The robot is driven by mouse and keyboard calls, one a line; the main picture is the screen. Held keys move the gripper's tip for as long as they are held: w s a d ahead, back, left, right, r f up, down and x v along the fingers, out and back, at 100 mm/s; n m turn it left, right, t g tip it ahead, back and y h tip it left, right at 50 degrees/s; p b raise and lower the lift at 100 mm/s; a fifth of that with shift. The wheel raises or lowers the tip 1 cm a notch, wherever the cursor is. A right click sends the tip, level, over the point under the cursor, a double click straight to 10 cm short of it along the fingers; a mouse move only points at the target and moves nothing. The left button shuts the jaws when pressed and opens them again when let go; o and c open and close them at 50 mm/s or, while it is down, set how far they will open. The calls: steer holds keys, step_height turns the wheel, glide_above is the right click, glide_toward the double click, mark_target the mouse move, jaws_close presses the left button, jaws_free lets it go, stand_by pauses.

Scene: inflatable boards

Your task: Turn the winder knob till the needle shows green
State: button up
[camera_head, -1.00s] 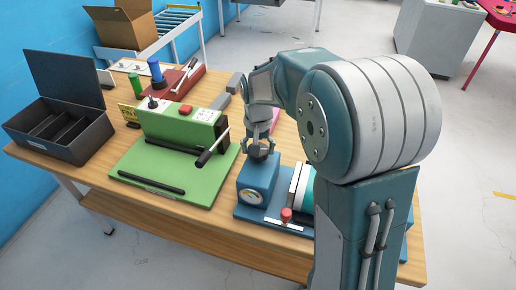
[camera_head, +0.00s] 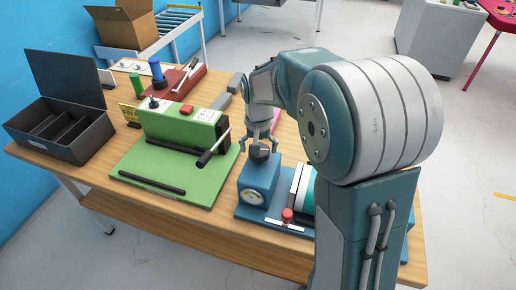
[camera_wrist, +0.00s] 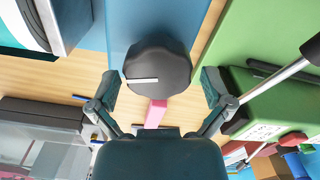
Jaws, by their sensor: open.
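The winder is a blue box (camera_head: 258,178) on a blue base, with a dark, many-sided knob (camera_head: 259,153) on top. A round, pale gauge (camera_head: 252,198) is on its front face; its needle is too small to read. My gripper (camera_head: 261,141) is just above the knob, pointing down. In the wrist view, the knob (camera_wrist: 157,68) has a white line across its top. There, my open gripper (camera_wrist: 162,87) has one finger on each side of the knob, with gaps between.
A green machine (camera_head: 178,130) with a black-handled lever stands left of the winder. A black divided box (camera_head: 62,132) is at the table's left end.

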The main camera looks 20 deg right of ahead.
step_height(320, 180, up, 12)
steer(key=shift+f, duration=0.15)
stand_by(1.2)
step_height(320, 180, down, 12)
steer(key=n, duration=2)
steer(key=shift+n, duration=0.4)
steer(key=c, duration=0.9)
